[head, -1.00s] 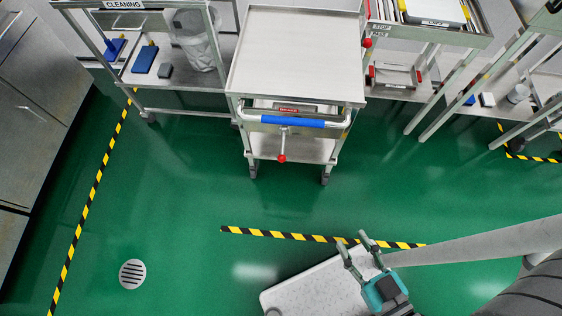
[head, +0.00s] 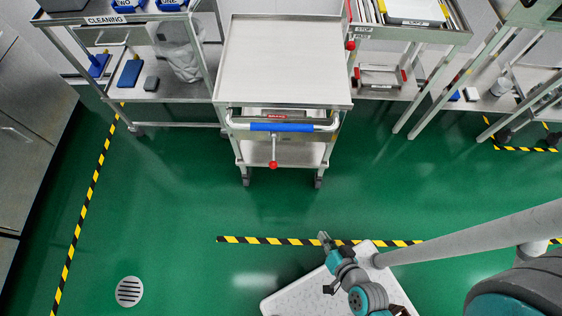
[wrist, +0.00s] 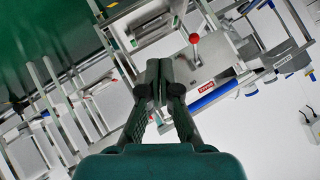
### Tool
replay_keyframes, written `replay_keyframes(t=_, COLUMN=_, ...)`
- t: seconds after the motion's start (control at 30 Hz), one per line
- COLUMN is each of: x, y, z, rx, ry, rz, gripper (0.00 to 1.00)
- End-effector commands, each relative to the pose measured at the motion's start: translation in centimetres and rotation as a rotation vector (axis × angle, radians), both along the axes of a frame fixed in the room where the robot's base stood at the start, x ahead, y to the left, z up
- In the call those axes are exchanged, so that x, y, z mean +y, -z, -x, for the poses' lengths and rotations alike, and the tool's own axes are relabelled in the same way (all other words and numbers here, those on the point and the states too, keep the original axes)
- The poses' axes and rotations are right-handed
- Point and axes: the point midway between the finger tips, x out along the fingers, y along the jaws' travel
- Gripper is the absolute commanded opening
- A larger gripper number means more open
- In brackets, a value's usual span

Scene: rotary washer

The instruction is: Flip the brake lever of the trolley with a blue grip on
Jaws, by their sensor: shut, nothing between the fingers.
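The trolley (head: 285,60) is a steel cart with a flat top, standing upright past the striped floor line. Its push handle carries a blue grip (head: 281,127), and a red label sits just behind it. The brake lever (head: 273,152) hangs below the handle and ends in a red knob (head: 273,164). In the wrist view the lever's red knob (wrist: 194,38) and the blue grip (wrist: 214,95) show beyond my fingers. My gripper (head: 323,237) is shut and empty, well short of the trolley. Its fingertips also show in the wrist view (wrist: 159,66).
A cleaning shelf (head: 165,95) stands left of the trolley, and a shelf with a paper tray (head: 415,12) stands to its right. A yellow-black floor line (head: 260,240) crosses in front. The green floor between is clear, with a round drain (head: 129,291) at left.

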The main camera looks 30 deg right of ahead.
Motion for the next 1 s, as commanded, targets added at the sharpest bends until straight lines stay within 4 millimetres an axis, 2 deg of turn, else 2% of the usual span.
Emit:
replay_keyframes(t=0.03, x=-0.1, y=1.4, z=-1.0, rx=0.012, ry=0.023, rz=-0.046, gripper=0.00)
replay_keyframes(t=0.2, x=0.0, y=5.8, z=-4.0, rx=0.057, ry=0.088, rz=-0.224, gripper=0.00)
replay_keyframes(t=0.4, x=-0.3, y=9.5, z=-8.2, rx=0.085, ry=0.145, rz=-0.436, gripper=0.00)
replay_keyframes(t=0.5, x=-0.6, y=10.7, z=-10.5, rx=0.088, ry=0.166, rz=-0.544, gripper=0.00)
replay_keyframes(t=0.77, x=-2.7, y=11.9, z=-17.0, rx=0.068, ry=0.196, rz=-0.821, gripper=0.00)
replay_keyframes(t=1.0, x=-6.1, y=10.6, z=-22.6, rx=0.012, ry=0.190, rz=-1.052, gripper=0.00)
